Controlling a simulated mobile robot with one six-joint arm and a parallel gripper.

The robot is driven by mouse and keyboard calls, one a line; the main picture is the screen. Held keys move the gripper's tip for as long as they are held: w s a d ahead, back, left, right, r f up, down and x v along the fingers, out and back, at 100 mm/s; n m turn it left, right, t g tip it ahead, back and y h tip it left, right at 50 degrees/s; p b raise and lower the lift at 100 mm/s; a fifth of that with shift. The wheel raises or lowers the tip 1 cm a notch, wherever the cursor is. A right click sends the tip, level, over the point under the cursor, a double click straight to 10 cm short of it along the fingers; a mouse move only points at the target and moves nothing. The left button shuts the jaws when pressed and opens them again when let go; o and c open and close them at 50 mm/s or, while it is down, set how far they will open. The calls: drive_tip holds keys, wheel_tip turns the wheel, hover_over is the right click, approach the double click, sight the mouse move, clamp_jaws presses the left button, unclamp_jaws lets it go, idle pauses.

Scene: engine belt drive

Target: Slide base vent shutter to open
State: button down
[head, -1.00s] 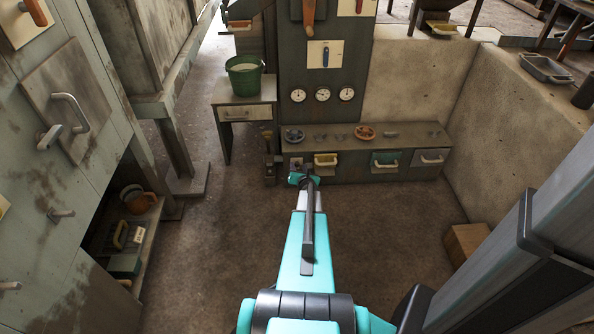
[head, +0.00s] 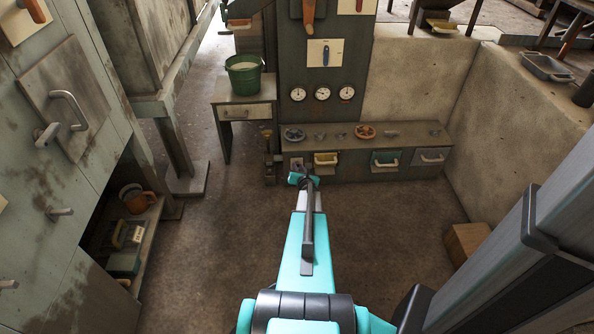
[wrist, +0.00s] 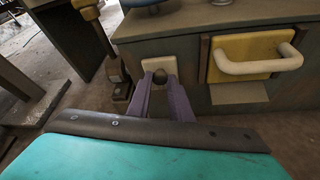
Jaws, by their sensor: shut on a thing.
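A small dark round knob (wrist: 160,77) stands in front of a pale plate (wrist: 158,65) on the low bench front in the wrist view. My gripper (wrist: 160,80) has its two purple fingers on either side of this knob and is shut on it. In the head view my gripper (head: 303,178) is at the left part of the low bench front, and my wrist hides the knob. To its right is a yellow panel (wrist: 238,50) with a white handle (wrist: 258,66). No label shows which of these is the vent shutter.
A small desk with a green bucket (head: 244,77) stands at the left. The brown floor around my arm is clear.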

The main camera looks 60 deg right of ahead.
drive_tip(key=shift+s+d+f+b, duration=0.1)
drive_tip(key=shift+f+b, duration=0.9)
drive_tip(key=shift+f, duration=0.05)
drive_tip(key=shift+s+f+b, duration=0.1)
drive_tip(key=shift+f+b, duration=0.85)
drive_tip(key=shift+f, duration=0.1)
drive_tip(key=c, duration=1.6)
unclamp_jaws()
drive_tip(key=shift+f, duration=0.15)
drive_tip(key=shift+w, duration=0.1)
drive_tip(key=shift+r, duration=0.2)
drive_tip(key=shift+p+v, duration=1.1)
drive_tip(key=shift+v, duration=5.8)
drive_tip(key=shift+f, duration=0.1)
